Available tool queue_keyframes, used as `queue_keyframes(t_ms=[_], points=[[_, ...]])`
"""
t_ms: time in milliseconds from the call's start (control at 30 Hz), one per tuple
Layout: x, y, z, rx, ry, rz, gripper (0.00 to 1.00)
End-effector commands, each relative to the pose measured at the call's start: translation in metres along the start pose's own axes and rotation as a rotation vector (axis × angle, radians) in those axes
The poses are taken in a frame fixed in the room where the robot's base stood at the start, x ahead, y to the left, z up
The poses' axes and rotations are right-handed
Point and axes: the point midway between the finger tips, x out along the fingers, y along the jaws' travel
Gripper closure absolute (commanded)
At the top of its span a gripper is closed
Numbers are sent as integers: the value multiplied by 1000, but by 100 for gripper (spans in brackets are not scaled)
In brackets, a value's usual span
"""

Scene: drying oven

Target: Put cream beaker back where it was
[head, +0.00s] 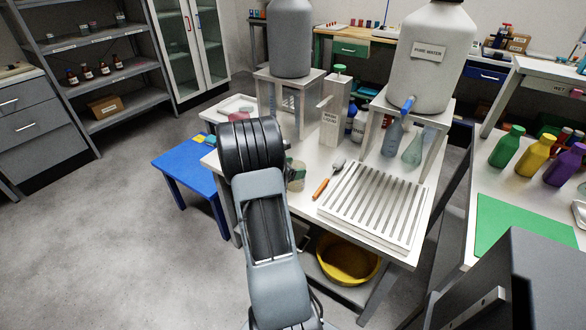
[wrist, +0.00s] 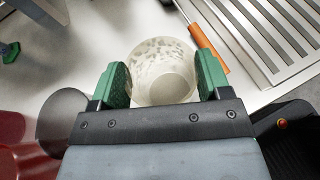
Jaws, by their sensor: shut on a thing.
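The cream beaker (wrist: 160,72) is between the green fingers of my gripper (wrist: 163,68) in the wrist view, seen from above with its open mouth towards the camera. The fingers are shut on its two sides. Speckled marks show inside it. In the head view a small part of the beaker (head: 297,176) shows just right of my arm, over the white table. I cannot tell whether the beaker's base touches the table.
An orange-handled brush (head: 322,188) and a slotted white drying rack (head: 376,207) lie right of the beaker on the white table (head: 338,165). A wash liquid bottle (head: 334,120) stands behind. A yellow basin (head: 346,262) is below. A blue stool (head: 184,160) stands left.

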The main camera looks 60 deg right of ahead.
Motion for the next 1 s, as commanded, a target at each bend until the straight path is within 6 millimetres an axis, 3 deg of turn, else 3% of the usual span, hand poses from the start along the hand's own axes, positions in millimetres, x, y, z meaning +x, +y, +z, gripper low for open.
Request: queue_keyframes(t_ms=[33,67,300,667,1000], points=[[1,0,-2,0,-1,0,79],[1,0,-2,0,0,0,27],[0,0,-1,0,0,0,4],[-6,0,3,0,0,2,4],[-69,1,3,0,0,6,4]])
